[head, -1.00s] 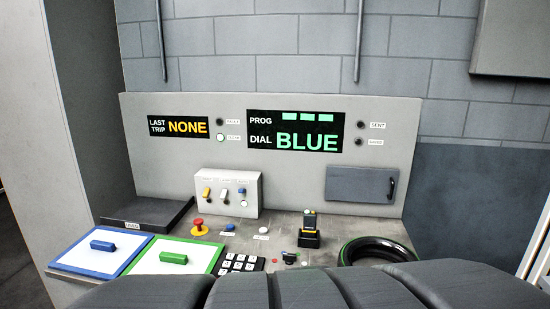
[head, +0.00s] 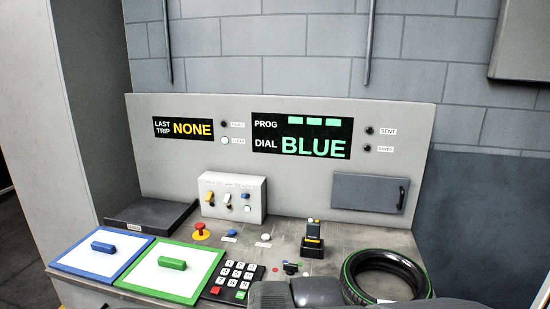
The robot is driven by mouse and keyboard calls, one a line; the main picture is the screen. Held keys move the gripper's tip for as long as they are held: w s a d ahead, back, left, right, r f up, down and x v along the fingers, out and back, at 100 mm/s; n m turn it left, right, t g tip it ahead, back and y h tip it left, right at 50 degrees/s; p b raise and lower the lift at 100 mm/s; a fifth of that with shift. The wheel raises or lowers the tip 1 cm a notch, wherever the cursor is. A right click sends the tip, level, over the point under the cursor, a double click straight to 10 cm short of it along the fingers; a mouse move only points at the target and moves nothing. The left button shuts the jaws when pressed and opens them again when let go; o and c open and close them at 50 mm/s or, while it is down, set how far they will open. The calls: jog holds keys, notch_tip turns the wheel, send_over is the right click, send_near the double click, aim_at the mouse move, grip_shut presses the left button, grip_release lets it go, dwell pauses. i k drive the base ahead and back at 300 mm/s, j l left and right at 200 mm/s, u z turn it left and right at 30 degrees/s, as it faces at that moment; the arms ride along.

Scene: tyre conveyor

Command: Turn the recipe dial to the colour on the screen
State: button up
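The screen (head: 301,135) on the grey back panel shows PROG with three green bars and, below, DIAL BLUE in green letters. A small black knob (head: 290,268), which looks like the recipe dial, sits on the desk right of the keypad. Small coloured marks lie around it, a red one (head: 275,269) to its left. Which mark the knob points at is too small to tell. Dark grey rounded shapes at the bottom edge, probably my arm, lie just in front of the knob. My gripper's fingers do not show.
A black tyre with a green line (head: 350,276) lies right of the knob. A handheld device in a black stand (head: 312,246) is behind it. A keypad (head: 236,278), a red mushroom button (head: 201,232) and blue and green lidded trays (head: 103,257) are to the left.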

aim_at(290, 269)
jog(key=j+u, duration=0.15)
jog(key=i+l+u, duration=0.55)
jog(key=l, duration=0.25)
jog(key=k, duration=0.05)
